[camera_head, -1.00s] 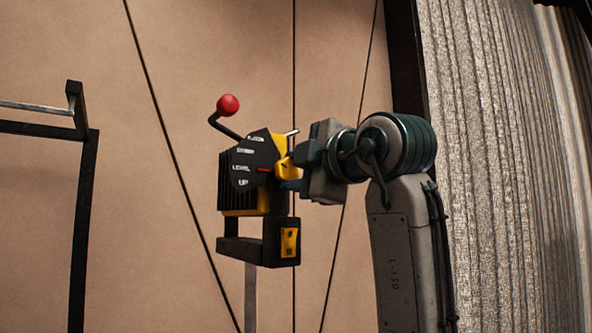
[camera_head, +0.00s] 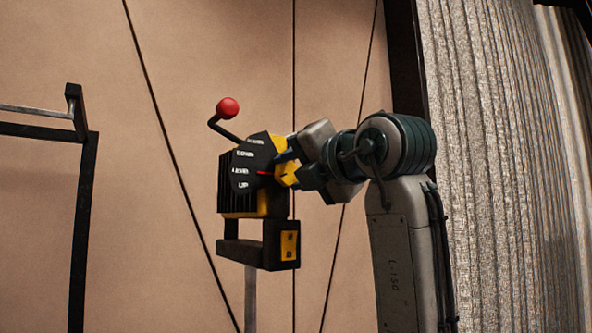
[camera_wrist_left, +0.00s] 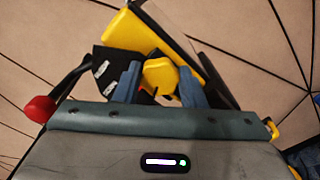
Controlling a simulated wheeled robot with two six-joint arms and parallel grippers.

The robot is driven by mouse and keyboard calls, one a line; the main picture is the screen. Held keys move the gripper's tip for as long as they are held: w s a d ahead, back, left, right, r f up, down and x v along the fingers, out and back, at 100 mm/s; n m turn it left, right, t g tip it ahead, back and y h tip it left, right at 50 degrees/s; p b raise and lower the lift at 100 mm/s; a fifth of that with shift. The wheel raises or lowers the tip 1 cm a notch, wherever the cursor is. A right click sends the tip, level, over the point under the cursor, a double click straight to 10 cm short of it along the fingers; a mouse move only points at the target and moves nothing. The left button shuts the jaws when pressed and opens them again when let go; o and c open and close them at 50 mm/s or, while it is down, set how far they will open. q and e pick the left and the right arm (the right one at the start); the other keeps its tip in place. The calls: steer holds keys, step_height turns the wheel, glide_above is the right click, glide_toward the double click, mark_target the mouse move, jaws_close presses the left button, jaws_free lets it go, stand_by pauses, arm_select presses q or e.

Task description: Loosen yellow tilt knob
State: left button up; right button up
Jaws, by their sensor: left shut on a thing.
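The yellow tilt knob (camera_head: 289,174) sits on the side of a black and yellow head unit (camera_head: 262,205), next to a black dial plate (camera_head: 252,163) with white lettering and a red pointer. My left gripper (camera_head: 286,163) is shut on the knob, its fingers on either side of it. In the left wrist view the knob (camera_wrist_left: 160,76) shows between the two blue-grey fingers (camera_wrist_left: 159,86). The fingers hide part of the knob in the head view. My right gripper is not in view.
A lever with a red ball (camera_head: 228,108) sticks up from the unit's upper left. A yellow switch (camera_head: 290,246) is on the black lower bracket (camera_head: 243,250), above a grey post (camera_head: 250,295). A black frame (camera_head: 84,200) stands at left.

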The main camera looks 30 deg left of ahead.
arm_select(q)
steer(key=shift+n, duration=0.6)
steer(key=o, duration=1)
steer(key=shift+a, duration=0.1)
